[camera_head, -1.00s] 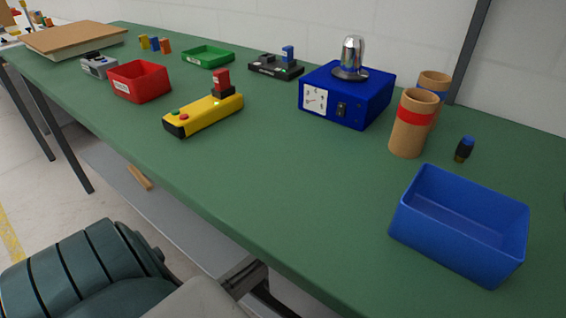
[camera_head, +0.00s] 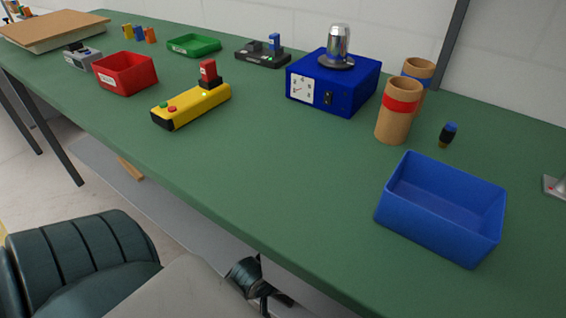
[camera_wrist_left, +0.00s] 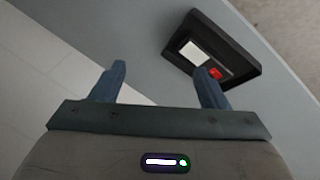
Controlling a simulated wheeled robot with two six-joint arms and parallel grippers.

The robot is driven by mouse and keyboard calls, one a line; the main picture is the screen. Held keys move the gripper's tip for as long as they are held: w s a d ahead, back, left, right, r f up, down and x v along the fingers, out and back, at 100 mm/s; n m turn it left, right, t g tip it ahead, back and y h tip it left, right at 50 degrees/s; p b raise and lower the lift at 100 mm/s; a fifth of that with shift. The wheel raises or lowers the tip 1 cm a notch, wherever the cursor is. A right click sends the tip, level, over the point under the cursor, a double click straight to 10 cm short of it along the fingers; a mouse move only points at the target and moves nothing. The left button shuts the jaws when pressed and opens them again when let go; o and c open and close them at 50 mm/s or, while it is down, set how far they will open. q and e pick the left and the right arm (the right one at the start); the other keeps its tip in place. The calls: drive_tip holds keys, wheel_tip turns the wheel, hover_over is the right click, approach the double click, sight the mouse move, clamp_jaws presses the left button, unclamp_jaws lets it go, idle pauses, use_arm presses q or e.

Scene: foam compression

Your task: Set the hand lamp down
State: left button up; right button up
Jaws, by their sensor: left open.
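No object in view is clearly a hand lamp. My left gripper (camera_wrist_left: 163,78) shows in the left wrist view with its two blue fingers wide apart and nothing between them. Beyond the right finger, a dark, shallow box-like object (camera_wrist_left: 240,62) with a white panel and a red part lies on a grey surface; I cannot tell what it is. In the head view my left arm reaches in from the lower left, below the front edge of the green table (camera_head: 270,190), and the fingertips cannot be made out. My right gripper is not in view.
On the table stand a yellow button box (camera_head: 190,107), a red bin (camera_head: 126,76), a blue instrument (camera_head: 345,95) with a chrome dome, cardboard tubes (camera_head: 395,118) and a blue bin (camera_head: 425,235). The front middle of the tabletop is clear. A grey shelf (camera_head: 180,200) lies below.

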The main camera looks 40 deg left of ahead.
use_arm(q)
drive_tip(key=s+d+r+m+t, duration=0.3)
drive_tip(key=s+r+m, duration=0.1)
drive_tip(key=r+m, duration=0.3)
wheel_tip(320, 180, up, 3)
drive_tip(key=shift+s+f+t, duration=0.15)
drive_tip(key=shift+t, duration=0.25)
